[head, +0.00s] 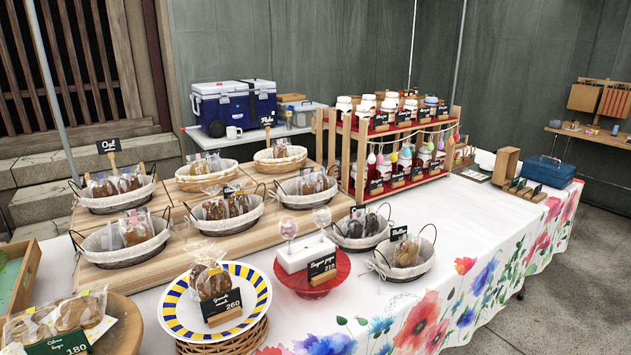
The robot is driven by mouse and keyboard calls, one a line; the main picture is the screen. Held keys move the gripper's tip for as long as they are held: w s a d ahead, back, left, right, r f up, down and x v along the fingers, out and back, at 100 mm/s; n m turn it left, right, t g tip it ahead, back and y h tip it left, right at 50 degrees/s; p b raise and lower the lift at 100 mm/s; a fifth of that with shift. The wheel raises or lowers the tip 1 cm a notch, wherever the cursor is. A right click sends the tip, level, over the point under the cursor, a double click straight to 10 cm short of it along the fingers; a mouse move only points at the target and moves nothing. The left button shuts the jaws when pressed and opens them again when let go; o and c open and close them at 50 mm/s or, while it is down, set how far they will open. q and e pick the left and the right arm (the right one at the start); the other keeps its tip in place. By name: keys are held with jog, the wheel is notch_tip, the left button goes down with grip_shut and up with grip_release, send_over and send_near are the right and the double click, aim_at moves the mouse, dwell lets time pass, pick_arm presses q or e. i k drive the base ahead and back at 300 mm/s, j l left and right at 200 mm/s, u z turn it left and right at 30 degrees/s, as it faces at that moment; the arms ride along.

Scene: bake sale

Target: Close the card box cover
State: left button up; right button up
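An open-faced wooden box (506,166) stands at the far right end of the table, next to a closed-looking blue case (548,170) with a handle. Small dark cards in wooden holders (522,189) stand just in front of them. I cannot tell for sure which of these is the card box, and no cover can be made out clearly at this distance. Neither of my grippers is in view.
A long table with a flowered cloth (455,232) holds lined baskets (405,258), a jar rack (385,150), a red stand (312,277) and a striped plate (240,300). The cloth is mostly bare between the front basket and the far right end. Paved floor (590,270) is clear at right.

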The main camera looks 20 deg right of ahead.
aim_at(506, 163)
jog(key=l+z, duration=0.1)
jog(key=z, duration=0.25)
jog(key=i+l+z, duration=0.1)
jog(key=l, duration=0.25)
jog(key=i+l+z, duration=0.15)
jog(key=l, duration=0.2)
jog(key=i+l+z, duration=0.2)
jog(key=l+z, duration=0.2)
jog(key=i+l+z, duration=0.65)
jog(key=l+z, duration=0.2)
jog(key=i+l+z, duration=0.3)
jog(key=i, duration=0.15)
jog(key=i+z, duration=0.35)
jog(key=i, duration=3.6)
jog(key=l+z, duration=0.05)
jog(key=l, duration=0.05)
